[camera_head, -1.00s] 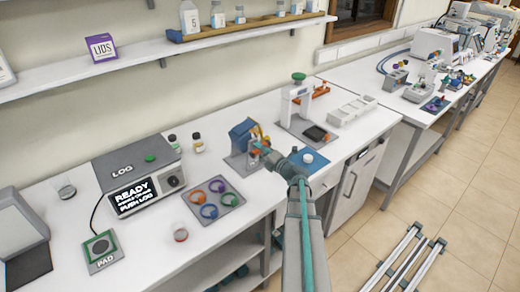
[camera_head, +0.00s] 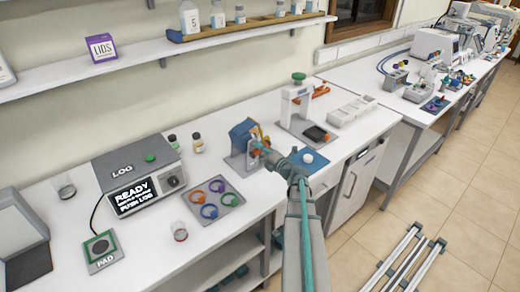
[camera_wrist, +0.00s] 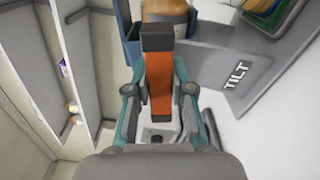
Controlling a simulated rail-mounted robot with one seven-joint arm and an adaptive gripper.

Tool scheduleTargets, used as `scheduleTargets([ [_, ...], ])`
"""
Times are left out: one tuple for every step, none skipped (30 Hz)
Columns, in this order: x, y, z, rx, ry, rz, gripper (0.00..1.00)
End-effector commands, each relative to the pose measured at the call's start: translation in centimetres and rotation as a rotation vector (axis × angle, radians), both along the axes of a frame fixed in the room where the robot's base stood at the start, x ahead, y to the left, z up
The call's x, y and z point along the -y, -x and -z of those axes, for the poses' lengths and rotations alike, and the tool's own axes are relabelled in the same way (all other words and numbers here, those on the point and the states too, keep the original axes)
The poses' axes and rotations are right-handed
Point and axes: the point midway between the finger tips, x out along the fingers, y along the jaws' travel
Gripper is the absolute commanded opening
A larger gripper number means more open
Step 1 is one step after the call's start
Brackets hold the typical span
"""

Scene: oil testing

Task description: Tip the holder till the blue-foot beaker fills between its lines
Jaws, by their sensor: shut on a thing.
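The blue tilt holder (camera_head: 241,131) stands on a grey base near the middle of the bench. In the wrist view, the base (camera_wrist: 205,62) is marked TILT, and an amber-brown vessel (camera_wrist: 166,10) sits beside the blue holder part (camera_wrist: 131,27). My gripper (camera_head: 260,149) is at the holder's front right side. In the wrist view it is shut on an orange handle (camera_wrist: 159,90) with dark ends. I cannot make out the blue-foot beaker, its lines or its fill level. The arm and the holder hide part of that spot.
A blue mat (camera_head: 312,162) with a white object lies right of my gripper. A balance-like device (camera_head: 300,105) stands behind.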

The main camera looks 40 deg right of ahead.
Motion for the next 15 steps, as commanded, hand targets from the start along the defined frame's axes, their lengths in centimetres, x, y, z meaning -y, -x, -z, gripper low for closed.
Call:
scheduleTargets([
  [0.03, 0.0, -0.02, 0.0, 0.0, 0.001, 0.0],
  [0.03, 0.0, -0.02, 0.0, 0.0, 0.001, 0.0],
  [0.03, 0.0, -0.02, 0.0, 0.0, 0.001, 0.0],
  [0.03, 0.0, -0.02, 0.0, 0.0, 0.001, 0.0],
  [0.02, 0.0, 0.0, 0.0, 0.001, 0.001, 0.0],
  [0.02, 0.0, 0.07, 0.0, 0.006, 0.001, 0.0],
  [0.02, 0.01, 0.14, 0.001, 0.015, 0.001, 0.0],
  [0.02, 0.01, 0.23, 0.002, 0.029, 0.001, 0.0],
  [0.01, 0.02, 0.35, 0.004, 0.058, 0.0, 0.0],
  [0.0, 0.02, 0.43, 0.005, 0.085, 0.0, 0.0],
  [-0.02, 0.04, 0.54, 0.008, 0.118, 0.001, 0.0],
  [-0.01, 0.04, 0.67, 0.009, 0.166, 0.001, 0.0],
  [-0.02, 0.04, 0.71, 0.011, 0.206, 0.001, 0.0],
  [-0.01, 0.05, 0.68, 0.013, 0.246, 0.001, 0.0],
  [0.0, 0.04, 0.72, 0.015, 0.296, 0.002, 0.0],
])
